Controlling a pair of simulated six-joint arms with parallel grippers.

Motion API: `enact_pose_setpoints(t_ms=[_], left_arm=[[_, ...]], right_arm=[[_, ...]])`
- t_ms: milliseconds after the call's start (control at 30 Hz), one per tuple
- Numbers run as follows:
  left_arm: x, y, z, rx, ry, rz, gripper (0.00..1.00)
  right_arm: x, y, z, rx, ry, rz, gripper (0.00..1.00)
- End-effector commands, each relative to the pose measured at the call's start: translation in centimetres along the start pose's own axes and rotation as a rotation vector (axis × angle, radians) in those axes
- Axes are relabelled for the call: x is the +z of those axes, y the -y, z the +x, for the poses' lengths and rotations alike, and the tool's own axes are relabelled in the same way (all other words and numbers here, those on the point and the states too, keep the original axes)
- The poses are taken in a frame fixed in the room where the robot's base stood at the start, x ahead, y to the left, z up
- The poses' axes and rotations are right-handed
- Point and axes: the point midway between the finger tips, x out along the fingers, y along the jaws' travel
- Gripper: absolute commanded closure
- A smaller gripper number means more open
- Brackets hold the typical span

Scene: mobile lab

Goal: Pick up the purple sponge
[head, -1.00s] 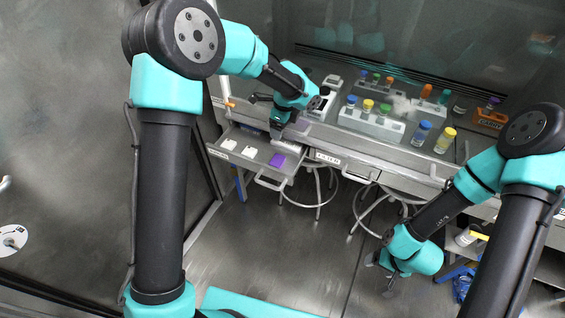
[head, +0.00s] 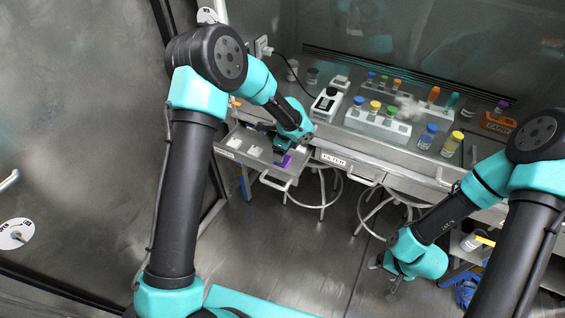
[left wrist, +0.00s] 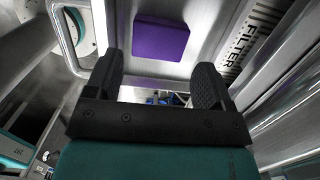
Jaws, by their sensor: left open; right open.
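The purple sponge (head: 285,161) lies in the open drawer (head: 235,144) under the bench, partly hidden by my left gripper (head: 281,153) in the head view. In the left wrist view the sponge (left wrist: 162,38) is a purple block on the drawer floor, just beyond the two black fingertips of my left gripper (left wrist: 157,75). The fingers are apart with nothing between them, and the sponge appears untouched. My right gripper (head: 384,280) hangs low at the right, far from the sponge, with nothing visible in it.
White items (head: 255,151) lie in the drawer left of the sponge. The drawer handle (head: 272,181) sticks out in front. The bench above carries a rack of colored-cap vials (head: 378,122), loose vials and a black-and-white device (head: 326,104). Stools (head: 318,192) stand below.

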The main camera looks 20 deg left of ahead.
Motion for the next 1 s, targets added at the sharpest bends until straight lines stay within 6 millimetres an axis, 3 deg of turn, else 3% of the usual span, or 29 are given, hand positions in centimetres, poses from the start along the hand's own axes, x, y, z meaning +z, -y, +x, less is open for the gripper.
enact_pose_setpoints(t_ms=[367,700,1000], left_arm=[[0.0,0.0,0.3,0.0,0.0,0.0,0.24],[-0.3,-0.1,4.4,0.002,0.0,0.0,0.24],[-0.3,0.0,5.2,-0.001,0.0,0.0,0.24]], right_arm=[[0.0,0.0,0.0,0.0,0.0,0.0,0.27],[0.0,0.0,0.0,0.0,0.0,0.0,0.27],[0.0,0.0,0.0,0.0,0.0,0.0,0.27]])
